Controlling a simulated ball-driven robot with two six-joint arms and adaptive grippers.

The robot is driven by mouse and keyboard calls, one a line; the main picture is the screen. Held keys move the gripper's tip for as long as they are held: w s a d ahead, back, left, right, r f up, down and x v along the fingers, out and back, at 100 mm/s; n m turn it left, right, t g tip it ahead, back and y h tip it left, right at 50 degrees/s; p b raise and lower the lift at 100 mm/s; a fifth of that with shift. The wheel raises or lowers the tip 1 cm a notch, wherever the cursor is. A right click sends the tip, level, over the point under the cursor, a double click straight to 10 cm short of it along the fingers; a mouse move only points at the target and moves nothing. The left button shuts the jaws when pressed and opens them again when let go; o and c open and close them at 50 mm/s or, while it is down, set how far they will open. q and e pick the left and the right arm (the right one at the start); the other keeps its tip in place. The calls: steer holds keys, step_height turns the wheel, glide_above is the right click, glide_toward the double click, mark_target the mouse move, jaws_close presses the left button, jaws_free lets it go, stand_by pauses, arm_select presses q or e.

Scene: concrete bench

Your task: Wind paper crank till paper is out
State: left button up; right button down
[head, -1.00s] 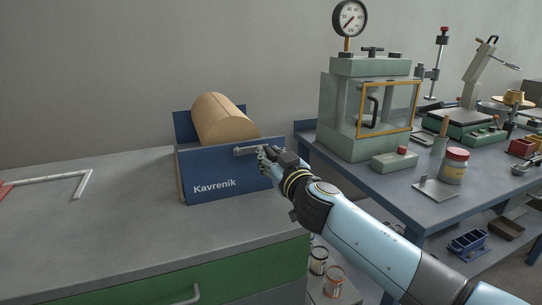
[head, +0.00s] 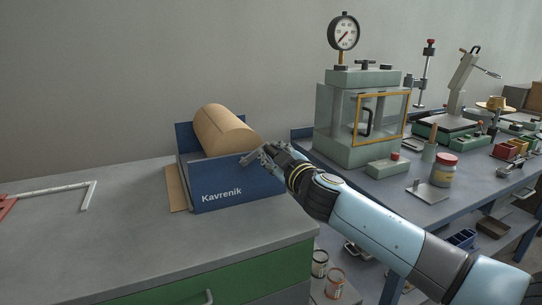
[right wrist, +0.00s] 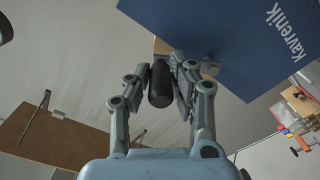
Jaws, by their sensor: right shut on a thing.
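The blue paper dispenser (head: 236,192), lettered Kavrenik, stands on the bench with a tan paper roll (head: 224,131) in its top. A strip of tan paper (head: 176,189) shows low at its left side. The grey crank arm (head: 249,158) is on the dispenser's front, near its upper right edge. My right gripper (head: 268,157) is at the crank. In the right wrist view its fingers are closed around the black crank handle (right wrist: 160,84). The fingers partly hide the crank in the head view. My left gripper is out of view.
The bench top (head: 120,230) is clear in front of the dispenser. A white angled bar (head: 88,197) lies at the left. A second table at the right holds a green press (head: 350,130), a jar (head: 444,170) and other tools. Cans (head: 320,263) stand low between them.

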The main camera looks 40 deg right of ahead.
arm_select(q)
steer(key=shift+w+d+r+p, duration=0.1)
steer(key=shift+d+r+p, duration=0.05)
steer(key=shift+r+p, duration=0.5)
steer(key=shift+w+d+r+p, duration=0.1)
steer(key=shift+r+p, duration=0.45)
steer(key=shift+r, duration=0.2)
arm_select(e)
steer(key=w+a+n, duration=0.1)
steer(key=a+n, duration=0.5)
steer(key=n, duration=0.7)
steer(key=w+a+f+n, duration=0.1)
steer(key=a+n, duration=0.4)
steer(key=n, duration=0.8)
steer(key=shift+w+a+f+n, duration=0.25)
steer(key=shift+w+a+n, duration=0.05)
steer(key=shift+w+a, duration=0.05)
steer(key=c, duration=1.1)
jaws_free()
steer(key=shift+c, duration=0.2)
